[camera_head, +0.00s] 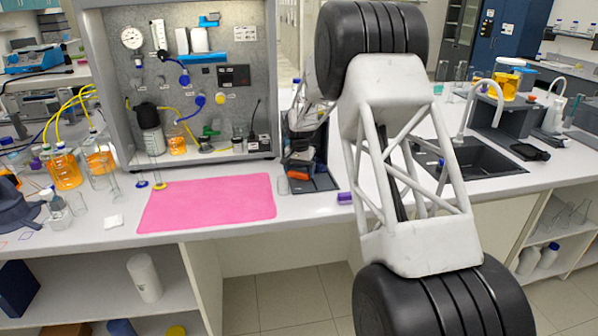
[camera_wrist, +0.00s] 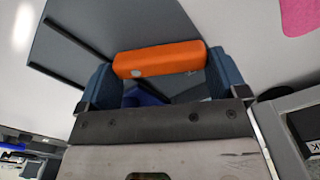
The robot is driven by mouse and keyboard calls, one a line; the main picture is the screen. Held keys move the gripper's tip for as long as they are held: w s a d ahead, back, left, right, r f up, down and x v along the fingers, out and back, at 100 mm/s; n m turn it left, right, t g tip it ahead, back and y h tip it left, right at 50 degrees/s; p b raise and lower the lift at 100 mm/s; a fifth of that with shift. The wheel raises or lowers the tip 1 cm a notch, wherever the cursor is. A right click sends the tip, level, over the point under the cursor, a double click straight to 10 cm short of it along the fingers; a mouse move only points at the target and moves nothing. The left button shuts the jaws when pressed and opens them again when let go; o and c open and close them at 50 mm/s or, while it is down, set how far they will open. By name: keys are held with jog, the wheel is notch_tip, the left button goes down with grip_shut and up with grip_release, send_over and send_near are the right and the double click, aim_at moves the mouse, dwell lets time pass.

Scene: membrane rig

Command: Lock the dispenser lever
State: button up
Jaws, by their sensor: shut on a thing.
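In the wrist view an orange bar (camera_wrist: 158,59) with a small pale spot lies across the space between the two blue fingers of my gripper (camera_wrist: 160,72). My gripper is shut on this bar. In the head view the orange bar (camera_head: 302,169) shows small at the end of my arm, low over a dark grey tray (camera_head: 322,183). My arm hides much of that area. I cannot tell whether the orange bar is the dispenser lever; no other lever shows clearly near my gripper.
The grey panel rig (camera_head: 210,75) with gauge, tubes and bottles stands left of my gripper. A pink mat (camera_head: 207,202) lies in front of it. A small purple object (camera_head: 344,198) lies right of the tray. A black sink (camera_head: 470,165) is farther right.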

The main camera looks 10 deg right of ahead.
dwell(0.3)
jog(key=o, duration=0.6)
jog(key=shift+r, duration=3.9)
